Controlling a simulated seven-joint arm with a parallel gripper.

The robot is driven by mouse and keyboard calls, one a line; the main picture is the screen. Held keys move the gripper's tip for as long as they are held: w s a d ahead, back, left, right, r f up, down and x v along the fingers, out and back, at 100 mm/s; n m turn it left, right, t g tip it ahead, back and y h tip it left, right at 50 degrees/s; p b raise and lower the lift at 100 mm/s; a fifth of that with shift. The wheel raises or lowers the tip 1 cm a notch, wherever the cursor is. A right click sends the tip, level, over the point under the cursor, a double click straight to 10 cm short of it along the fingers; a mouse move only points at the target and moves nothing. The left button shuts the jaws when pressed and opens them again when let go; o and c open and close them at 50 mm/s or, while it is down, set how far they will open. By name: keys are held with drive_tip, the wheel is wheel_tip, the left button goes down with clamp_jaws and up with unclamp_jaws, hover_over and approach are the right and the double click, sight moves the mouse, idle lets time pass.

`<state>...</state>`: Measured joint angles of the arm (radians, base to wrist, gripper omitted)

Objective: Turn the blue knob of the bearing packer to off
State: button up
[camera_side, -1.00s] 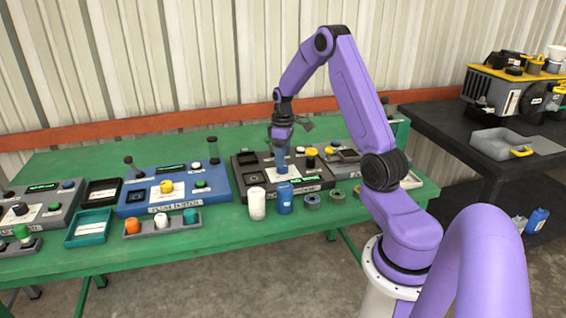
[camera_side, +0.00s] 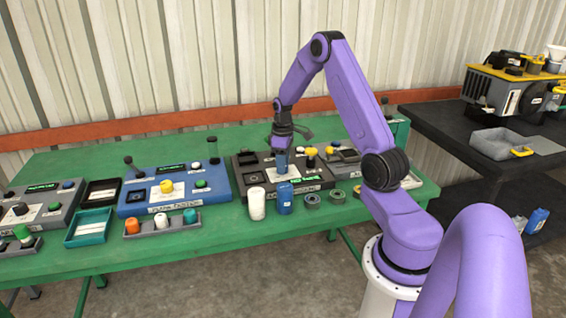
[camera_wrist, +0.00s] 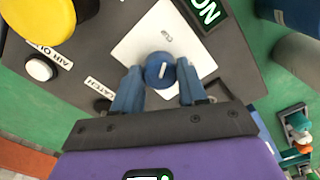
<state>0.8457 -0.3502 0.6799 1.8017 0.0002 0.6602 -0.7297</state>
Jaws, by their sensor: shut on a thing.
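The bearing packer is a dark panel box (camera_side: 245,177) on the green bench, under my gripper (camera_side: 282,166). In the wrist view its round blue knob (camera_wrist: 156,72) has a short white line on top and sits on a white label plate (camera_wrist: 150,42). My gripper (camera_wrist: 158,84) has its blue fingers on either side of the knob, shut on it. A green display (camera_wrist: 207,12) beside the plate reads "ON". In the side view the fingers largely hide the knob.
On the same panel are a yellow knob (camera_wrist: 48,18) and a white button (camera_wrist: 39,68). A white cylinder (camera_side: 257,204) and a blue container (camera_side: 285,198) stand in front. A blue panel (camera_side: 135,207) stands to the left.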

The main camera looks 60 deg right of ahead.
drive_tip(key=m, duration=0.6)
drive_tip(key=shift+m, duration=0.4)
drive_tip(key=m, duration=0.3)
drive_tip(key=shift+w, duration=0.1)
drive_tip(key=shift+m, duration=1.9)
drive_tip(key=o, duration=1.1)
drive_tip(key=shift+c, duration=0.2)
wheel_tip(320, 180, up, 18)
drive_tip(key=shift+f, duration=0.25)
